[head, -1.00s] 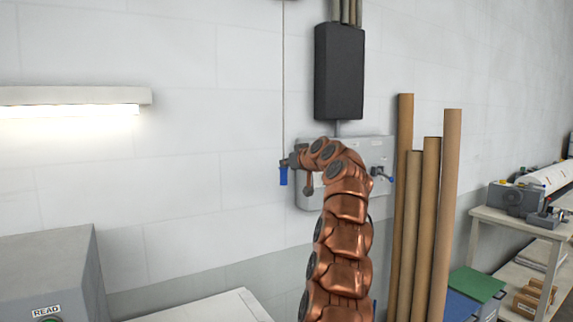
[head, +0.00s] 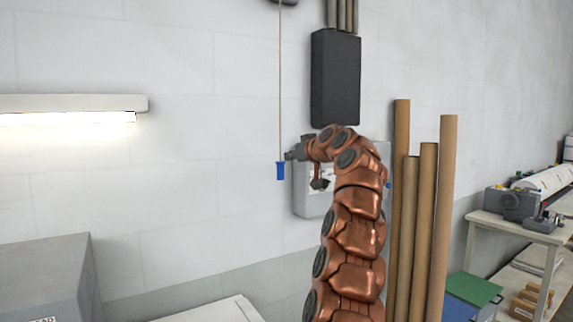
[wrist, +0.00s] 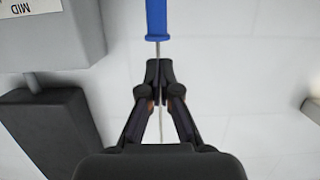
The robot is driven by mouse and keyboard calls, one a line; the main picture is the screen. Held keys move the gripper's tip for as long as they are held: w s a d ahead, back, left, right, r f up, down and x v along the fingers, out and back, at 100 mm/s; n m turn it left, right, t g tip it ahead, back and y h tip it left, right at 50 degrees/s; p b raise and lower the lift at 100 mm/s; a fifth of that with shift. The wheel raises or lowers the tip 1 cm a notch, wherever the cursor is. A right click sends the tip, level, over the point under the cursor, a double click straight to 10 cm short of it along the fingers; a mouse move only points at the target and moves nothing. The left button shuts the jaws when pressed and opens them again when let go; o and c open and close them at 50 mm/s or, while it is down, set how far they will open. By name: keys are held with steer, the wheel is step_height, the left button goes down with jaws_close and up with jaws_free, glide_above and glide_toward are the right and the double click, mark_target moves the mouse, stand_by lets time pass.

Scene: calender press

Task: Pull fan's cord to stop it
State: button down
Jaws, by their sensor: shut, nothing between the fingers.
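The pull cord (head: 280,85) hangs along the wall with a blue handle (head: 280,171) at its lower end. In the wrist view the blue handle (wrist: 156,20) is at the top edge, and the thin cord (wrist: 156,52) runs from it past my fingertips. My gripper (head: 289,156) is beside the cord, just above the handle and slightly to its right. In the wrist view my gripper's fingertips (wrist: 158,72) are together, with nothing held between them. The cord appears to pass behind them. The fan itself is not clearly seen.
A dark box (head: 336,78) with pipes is on the wall above my arm. A grey panel (head: 304,202) is partly hidden behind my arm. Tall brown tubes (head: 400,200) lean at the right. A lit lamp (head: 70,105) is on the left. The wall left of the handle is clear.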

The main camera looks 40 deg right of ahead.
steer(key=shift+b+v, duration=0.85)
steer(key=shift+v, duration=1.75)
steer(key=s+a+f+n+g+y, duration=0.1)
steer(key=s+a+f+g+y, duration=0.1)
steer(key=a+f, duration=0.5)
steer(key=s+a+f+g+y, duration=0.1)
steer(key=a+f+g, duration=0.1)
steer(key=a, duration=1)
steer(key=s+a+f+n+g+y, duration=0.1)
steer(key=s+a+f+g+y, duration=0.15)
steer(key=a+f, duration=0.45)
steer(key=s+a+f+g+h, duration=0.1)
steer(key=s+a+f+g, duration=0.3)
steer(key=s+a+f, duration=0.65)
steer(key=s+f+g+h, duration=0.1)
steer(key=s+f, duration=0.4)
steer(key=s, duration=0.5)
steer(key=s+f+m+g+h, duration=0.1)
steer(key=s+f+g, duration=0.2)
steer(key=s+f, duration=0.3)
steer(key=s+f+g+h, duration=0.1)
steer(key=s+f, duration=0.5)
steer(key=s, duration=0.9)
steer(key=shift+g+h, duration=0.35)
steer(key=shift+g, duration=0.4)
